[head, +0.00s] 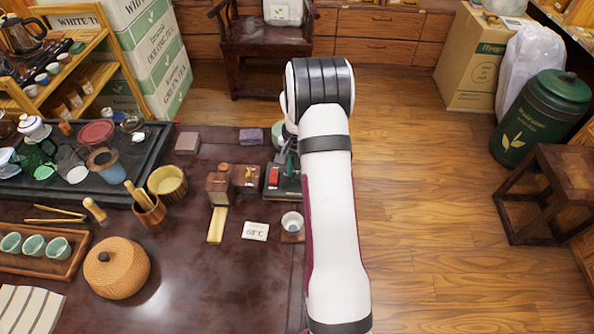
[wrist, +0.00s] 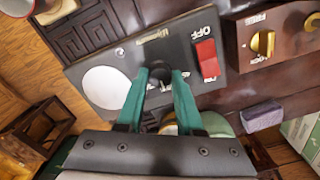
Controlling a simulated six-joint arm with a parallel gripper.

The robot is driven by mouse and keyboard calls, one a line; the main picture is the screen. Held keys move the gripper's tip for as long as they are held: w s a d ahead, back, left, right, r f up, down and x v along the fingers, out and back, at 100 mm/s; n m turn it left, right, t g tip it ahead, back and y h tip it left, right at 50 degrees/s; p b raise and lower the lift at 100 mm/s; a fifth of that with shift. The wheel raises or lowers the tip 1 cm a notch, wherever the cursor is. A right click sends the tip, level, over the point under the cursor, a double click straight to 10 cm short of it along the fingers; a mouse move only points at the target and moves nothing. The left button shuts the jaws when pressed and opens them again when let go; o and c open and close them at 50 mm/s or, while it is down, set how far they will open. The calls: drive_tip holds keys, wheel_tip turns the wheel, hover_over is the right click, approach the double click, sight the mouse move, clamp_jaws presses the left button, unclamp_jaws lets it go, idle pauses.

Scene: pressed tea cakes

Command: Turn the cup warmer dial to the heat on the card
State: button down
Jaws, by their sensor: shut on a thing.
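The cup warmer (head: 283,192) is a dark grey box on the table, partly hidden by my arm in the head view. In the wrist view the warmer (wrist: 125,42) shows a white round plate (wrist: 104,87), a red switch (wrist: 207,58) beside the word OFF, and a dark dial (wrist: 160,72). My gripper (wrist: 161,80) has its green fingers on both sides of the dial, shut on it. The dial's pointer and scale are too small to read. The white card (head: 255,231) lies flat in front of the warmer; it shows a °C figure whose digits are blurred.
A wooden box with a gold knob (wrist: 263,43) stands beside the warmer. A purple block (wrist: 262,116) lies near it. A small white cup (head: 292,220) sits on a coaster, and a yellow strip (head: 216,225) lies left of the card. The table's right edge runs beneath my arm.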

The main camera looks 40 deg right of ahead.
drive_tip(key=c, duration=0.5)
unclamp_jaws()
drive_tip(key=shift+c, duration=0.2)
wheel_tip(320, 180, up, 16)
drive_tip(key=shift+f, duration=0.1)
